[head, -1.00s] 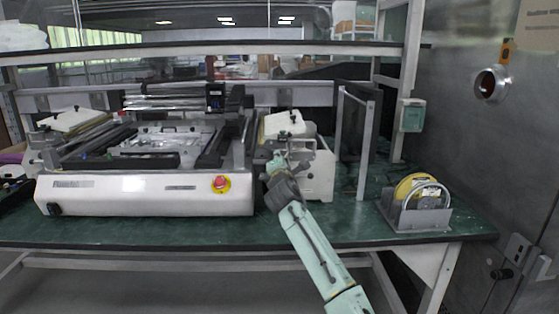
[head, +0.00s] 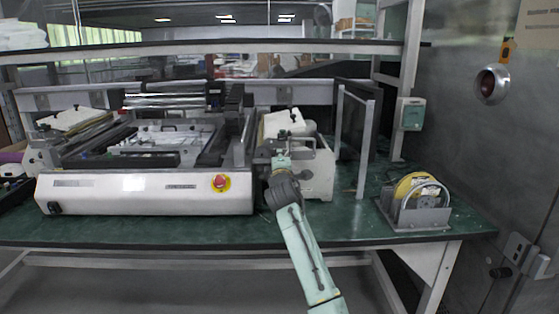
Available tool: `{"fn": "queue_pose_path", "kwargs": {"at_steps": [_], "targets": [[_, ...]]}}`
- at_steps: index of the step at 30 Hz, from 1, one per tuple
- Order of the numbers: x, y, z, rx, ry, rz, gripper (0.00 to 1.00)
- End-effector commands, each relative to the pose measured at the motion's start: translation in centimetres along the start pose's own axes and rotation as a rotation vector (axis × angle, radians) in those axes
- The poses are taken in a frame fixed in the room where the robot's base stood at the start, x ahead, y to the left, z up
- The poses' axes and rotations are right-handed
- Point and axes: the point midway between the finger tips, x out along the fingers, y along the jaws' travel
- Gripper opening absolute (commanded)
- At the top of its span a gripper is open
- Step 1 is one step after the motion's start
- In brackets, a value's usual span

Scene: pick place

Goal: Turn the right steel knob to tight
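My mint-green arm reaches up from the bottom of the head view to the right end of the white bench machine (head: 140,190). My gripper (head: 280,158) is small and seen from behind, in front of the white unit (head: 316,178) at the machine's right side. I cannot make out its fingertips or whether they touch anything. I cannot pick out the right steel knob; it may be hidden by the gripper or too small to see.
A red stop button (head: 221,183) sits on the machine's front, left of my arm. A dark panel with a light post (head: 361,145) stands to the right. A tape dispenser (head: 418,205) sits on the green bench (head: 345,227). An overhead shelf (head: 200,50) spans the back.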

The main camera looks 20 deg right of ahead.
Motion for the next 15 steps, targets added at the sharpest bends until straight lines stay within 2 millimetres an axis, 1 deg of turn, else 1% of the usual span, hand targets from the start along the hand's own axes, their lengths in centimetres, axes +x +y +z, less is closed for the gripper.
{"fn": "queue_pose_path", "kwargs": {"at_steps": [8,9,15], "targets": [[0.01,-0.17,0.01,0.002,0.0,-0.003,0.0],[0.01,-0.17,0.01,0.002,0.0,-0.003,0.23],[0.01,-0.1,0.01,0.001,0.0,-0.002,0.36]]}}
